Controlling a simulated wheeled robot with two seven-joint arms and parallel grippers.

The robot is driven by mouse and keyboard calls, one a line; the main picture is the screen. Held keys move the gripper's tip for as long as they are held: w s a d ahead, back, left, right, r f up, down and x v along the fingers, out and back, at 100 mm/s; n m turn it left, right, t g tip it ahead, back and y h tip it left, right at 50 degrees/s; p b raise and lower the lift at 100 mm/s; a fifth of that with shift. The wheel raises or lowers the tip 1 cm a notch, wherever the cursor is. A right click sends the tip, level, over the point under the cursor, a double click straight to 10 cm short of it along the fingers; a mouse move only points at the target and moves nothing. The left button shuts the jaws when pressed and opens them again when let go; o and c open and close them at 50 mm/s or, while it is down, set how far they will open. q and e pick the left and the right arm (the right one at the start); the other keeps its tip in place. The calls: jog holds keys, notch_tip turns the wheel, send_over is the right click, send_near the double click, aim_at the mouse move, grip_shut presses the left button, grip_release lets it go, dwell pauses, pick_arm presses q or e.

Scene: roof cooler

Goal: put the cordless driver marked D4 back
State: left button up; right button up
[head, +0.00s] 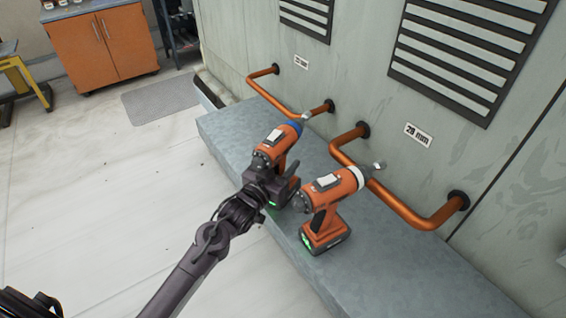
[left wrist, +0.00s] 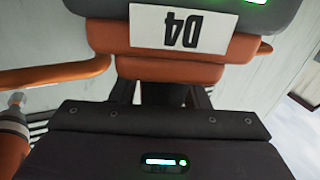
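The driver marked D4 (head: 275,148) is orange with a blue collar and is above or on the grey ledge in the head view. Its label (left wrist: 178,28) shows upside down in the left wrist view, on the grey base with a green light. My left gripper (head: 270,180) is at its handle, with the fingers (left wrist: 160,93) on either side of it; it looks shut on the handle. The handle is mostly hidden, and I cannot tell whether the base touches the ledge. My right gripper is not in view.
A second orange driver (head: 325,190) with a white collar stands close to the right on the grey ledge (head: 375,280). Copper pipe rails (head: 285,107) (head: 405,213) project from the wall, the nearer below a "28 mm" sign (head: 418,135). The ledge's right front is clear. An orange cabinet (head: 103,45) stands far left.

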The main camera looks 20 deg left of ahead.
pick_arm(q)
jog(key=shift+o, duration=0.6)
jog(key=b+v, duration=0.2)
jog(key=v, duration=1)
jog(key=shift+r, duration=0.1)
